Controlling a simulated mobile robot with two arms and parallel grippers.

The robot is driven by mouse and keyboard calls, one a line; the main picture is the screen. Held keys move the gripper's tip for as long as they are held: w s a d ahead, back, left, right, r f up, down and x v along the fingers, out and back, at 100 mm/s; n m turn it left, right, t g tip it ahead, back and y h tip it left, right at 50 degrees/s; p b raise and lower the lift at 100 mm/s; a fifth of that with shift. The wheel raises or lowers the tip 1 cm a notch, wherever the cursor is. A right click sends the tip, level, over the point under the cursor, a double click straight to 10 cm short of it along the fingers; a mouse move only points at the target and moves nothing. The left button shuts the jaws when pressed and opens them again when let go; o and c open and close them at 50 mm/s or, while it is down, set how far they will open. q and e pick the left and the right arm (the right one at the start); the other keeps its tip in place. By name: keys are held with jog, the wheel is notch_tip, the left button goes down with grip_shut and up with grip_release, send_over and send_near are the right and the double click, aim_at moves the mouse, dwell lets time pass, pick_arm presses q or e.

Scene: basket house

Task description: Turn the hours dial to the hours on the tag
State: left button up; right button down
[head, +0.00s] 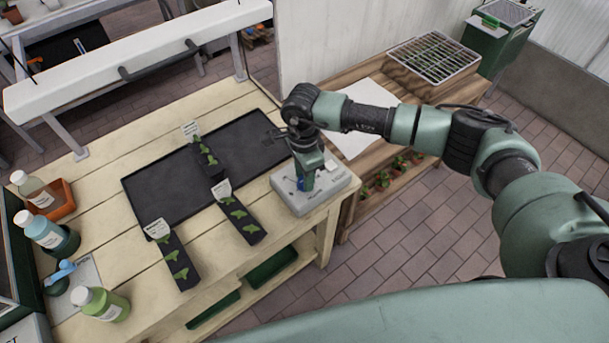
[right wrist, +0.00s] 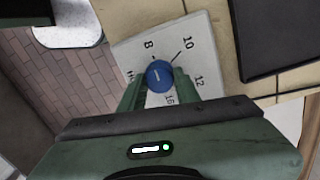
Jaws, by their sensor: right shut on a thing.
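A pale grey control box (head: 325,193) stands at the right end of the wooden table. Its blue hours dial (right wrist: 159,75) shows in the right wrist view, with 8, 10, 12 and 16 printed around it. A short white mark is on the dial; I cannot tell exactly which number it faces. My right gripper (right wrist: 160,87) is shut on the dial, one finger on each side. In the head view this gripper (head: 306,184) points down at the box. White tags stand by the seedling strips, at the back (head: 190,129), middle (head: 222,189) and front (head: 157,229); their writing is too small to read.
A black tray (head: 150,187) lies left of the box, with dark seedling strips (head: 240,218) on and before it. Bottles (head: 45,232) stand at the table's left end. A slatted wooden bench (head: 400,85) stands to the right.

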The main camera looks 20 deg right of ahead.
jog(key=shift+f+m+b, duration=0.15)
jog(key=shift+m+b, duration=0.85)
jog(key=shift+m, duration=0.2)
jog(key=m+b, duration=0.1)
jog(key=m, duration=0.1)
jog(key=shift+m+b, duration=0.3)
jog(key=shift+b, duration=0.1)
jog(key=m+b, duration=0.2)
jog(key=m, duration=0.1)
jog(key=shift+r+m+b, duration=0.2)
jog(key=shift+m+b, duration=0.45)
jog(key=shift+m, duration=1.05)
jog(key=c, duration=1)
grip_release()
jog(key=shift+r, duration=0.1)
